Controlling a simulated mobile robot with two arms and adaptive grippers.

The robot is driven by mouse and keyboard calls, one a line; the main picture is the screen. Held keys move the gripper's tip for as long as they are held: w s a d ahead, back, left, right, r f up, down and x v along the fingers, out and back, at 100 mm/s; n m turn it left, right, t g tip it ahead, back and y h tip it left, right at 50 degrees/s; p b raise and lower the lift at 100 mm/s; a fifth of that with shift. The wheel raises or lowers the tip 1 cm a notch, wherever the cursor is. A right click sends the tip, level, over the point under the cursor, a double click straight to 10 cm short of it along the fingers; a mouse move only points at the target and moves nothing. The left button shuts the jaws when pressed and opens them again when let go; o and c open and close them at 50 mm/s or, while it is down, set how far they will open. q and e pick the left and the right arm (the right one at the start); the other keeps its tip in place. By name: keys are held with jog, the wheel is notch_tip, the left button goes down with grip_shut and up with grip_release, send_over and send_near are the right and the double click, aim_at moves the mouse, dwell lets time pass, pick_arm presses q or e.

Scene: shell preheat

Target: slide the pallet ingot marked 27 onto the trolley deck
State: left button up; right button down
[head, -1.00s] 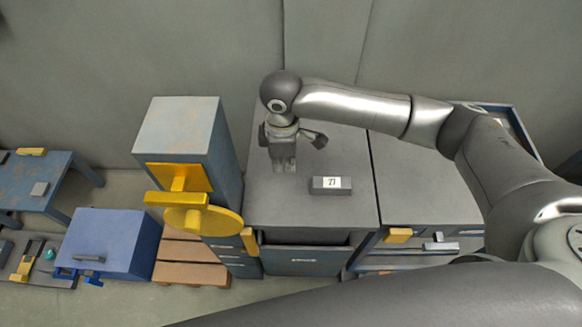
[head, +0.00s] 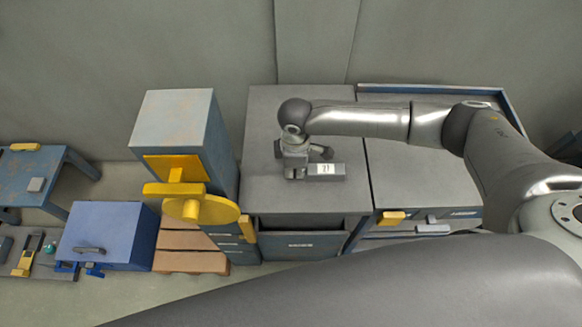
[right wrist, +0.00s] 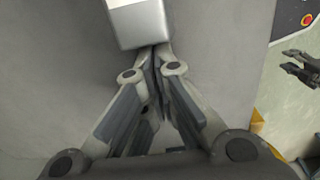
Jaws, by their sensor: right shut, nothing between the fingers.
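The ingot marked 27 (head: 326,172) is a grey bar with a white label, lying on a grey top. My right gripper (head: 294,173) is shut and empty, low at the ingot's left end. In the right wrist view the shut fingertips (right wrist: 157,58) are right at the end of the ingot (right wrist: 138,22); whether they touch cannot be told. The trolley deck seems to be the grey surface (head: 410,167) with a blue rim, right of a dark seam. What seems to be my left gripper (right wrist: 300,68) shows small at the right edge of that view.
A tall blue-grey cabinet (head: 176,118) with a yellow wheel (head: 200,210) stands left of the grey top. A blue box (head: 108,235) and a low blue table (head: 38,180) are farther left. The deck surface near the seam looks clear.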

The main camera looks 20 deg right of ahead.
aim_at(340, 170)
jog(key=shift+s+d+r, duration=0.1)
jog(key=shift+d, duration=0.15)
jog(key=s+d+p, duration=0.1)
jog(key=d+p, duration=0.1)
jog(key=d, duration=0.1)
jog(key=s+d+p, duration=0.1)
jog(key=d+p, duration=0.1)
jog(key=d, duration=0.2)
jog(key=s+d+p, duration=0.1)
jog(key=d+p, duration=0.2)
jog(key=d, duration=0.1)
jog(key=shift+s+r, duration=0.1)
jog(key=shift+r, duration=0.1)
jog(key=s+d+p, duration=0.1)
jog(key=d, duration=0.3)
jog(key=s+d, duration=0.1)
jog(key=d, duration=0.4)
jog(key=s+d+p, duration=0.1)
jog(key=s+d, duration=0.1)
jog(key=d, duration=0.3)
jog(key=shift+f+p, duration=0.25)
jog(key=shift+p, duration=0.1)
jog(key=shift+a, duration=0.1)
